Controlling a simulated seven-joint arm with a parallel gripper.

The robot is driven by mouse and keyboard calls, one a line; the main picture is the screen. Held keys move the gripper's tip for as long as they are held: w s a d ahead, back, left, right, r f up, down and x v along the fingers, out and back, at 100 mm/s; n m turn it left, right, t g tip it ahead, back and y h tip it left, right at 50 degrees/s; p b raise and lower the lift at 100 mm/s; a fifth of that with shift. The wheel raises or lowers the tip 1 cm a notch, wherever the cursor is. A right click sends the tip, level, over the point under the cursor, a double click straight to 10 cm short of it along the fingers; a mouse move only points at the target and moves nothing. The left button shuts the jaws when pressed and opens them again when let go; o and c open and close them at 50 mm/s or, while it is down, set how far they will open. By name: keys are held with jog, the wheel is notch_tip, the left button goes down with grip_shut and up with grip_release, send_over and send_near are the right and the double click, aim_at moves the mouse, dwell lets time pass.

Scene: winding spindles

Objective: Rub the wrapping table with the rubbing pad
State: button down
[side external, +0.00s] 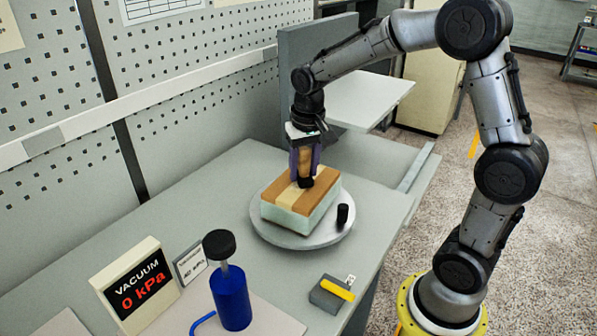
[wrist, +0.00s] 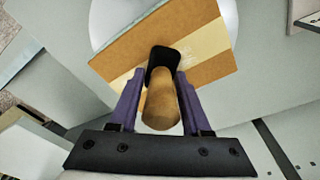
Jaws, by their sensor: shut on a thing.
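The rubbing pad has a tan rounded handle (wrist: 160,106) and a black foot (wrist: 162,60). My gripper (side external: 305,160) is shut on the handle, with its purple fingers on either side. The pad's black foot (side external: 306,183) is at the top of a block, over its pale strip; I cannot tell whether it touches. The block (side external: 292,218) has a brown top with a pale strip and a pale green side. It sits on a round grey turntable (side external: 300,240), which seems to be the wrapping table. The turntable's rim also shows in the wrist view (wrist: 105,22).
A black knob (side external: 343,214) stands at the turntable's right edge. A vacuum display (side external: 137,286) reading 0 kPa, a blue cylinder with a black top (side external: 230,297) and a small grey-yellow device (side external: 332,293) are in front. The bench left of the turntable is clear.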

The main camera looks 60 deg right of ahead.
aim_at(294, 189)
jog(key=shift+w+d, duration=0.15)
jog(key=shift+d, duration=1.65)
jog(key=shift+w+d, duration=0.1)
jog(key=shift+d, duration=1.65)
jog(key=shift+s+a, duration=0.2)
jog(key=shift+a, duration=2.6)
jog(key=shift+s+a, duration=0.2)
jog(key=shift+a, duration=2.55)
notch_tip(294, 189, up, 8)
jog(key=shift+r, duration=0.15)
